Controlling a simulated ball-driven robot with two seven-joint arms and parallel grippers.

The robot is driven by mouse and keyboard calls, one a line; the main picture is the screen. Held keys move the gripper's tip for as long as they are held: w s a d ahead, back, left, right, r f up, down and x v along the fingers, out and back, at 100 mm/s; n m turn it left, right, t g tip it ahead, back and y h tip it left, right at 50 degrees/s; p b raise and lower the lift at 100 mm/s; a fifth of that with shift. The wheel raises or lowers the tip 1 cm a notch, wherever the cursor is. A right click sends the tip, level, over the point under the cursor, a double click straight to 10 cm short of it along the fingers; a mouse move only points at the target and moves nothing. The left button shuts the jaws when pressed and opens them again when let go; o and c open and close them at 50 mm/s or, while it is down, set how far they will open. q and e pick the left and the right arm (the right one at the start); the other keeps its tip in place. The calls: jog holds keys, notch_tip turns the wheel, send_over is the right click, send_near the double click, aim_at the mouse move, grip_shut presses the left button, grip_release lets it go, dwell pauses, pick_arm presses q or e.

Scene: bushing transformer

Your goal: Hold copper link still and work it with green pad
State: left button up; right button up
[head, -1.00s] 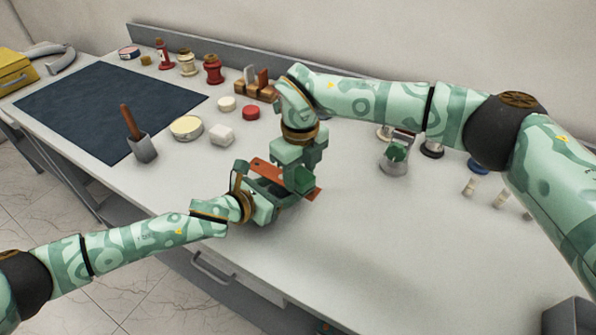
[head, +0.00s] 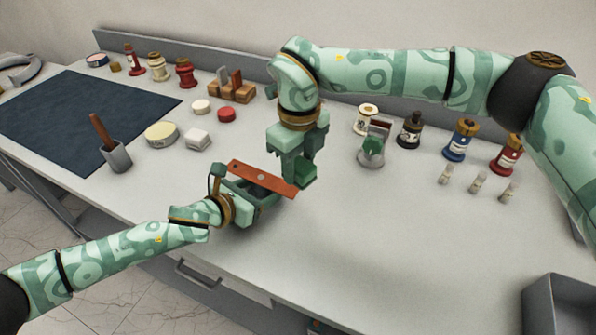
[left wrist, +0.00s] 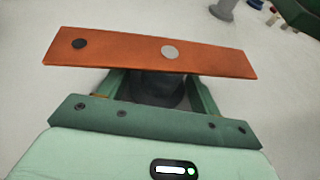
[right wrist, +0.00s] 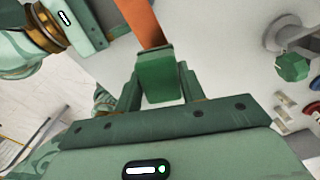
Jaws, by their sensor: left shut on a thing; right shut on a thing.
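The copper link (head: 262,178) is a flat orange-brown bar. My left gripper (head: 254,190) is shut on it and holds it above the table. In the left wrist view the link (left wrist: 130,55) lies across the fingers, with a dark round spot near its left end and a pale grey disc right of its middle. My right gripper (right wrist: 158,90) is shut on the green pad (right wrist: 156,72). In the head view the pad (head: 306,172) is at the link's right end. The right wrist view shows the link (right wrist: 140,22) just beyond the pad. I cannot tell whether they touch.
A grey stand with a green piece (head: 371,152) stands right of my right gripper. Several bottles (head: 461,138) and small vials (head: 477,183) are farther right. A cup with a brown handle (head: 116,153), a yellow tin (head: 161,134) and a dark mat (head: 60,120) are left. The front right tabletop is clear.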

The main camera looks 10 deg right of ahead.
jog(key=shift+r, duration=1.6)
pick_arm(q)
jog(key=o, duration=1.4)
jog(key=shift+c, duration=0.2)
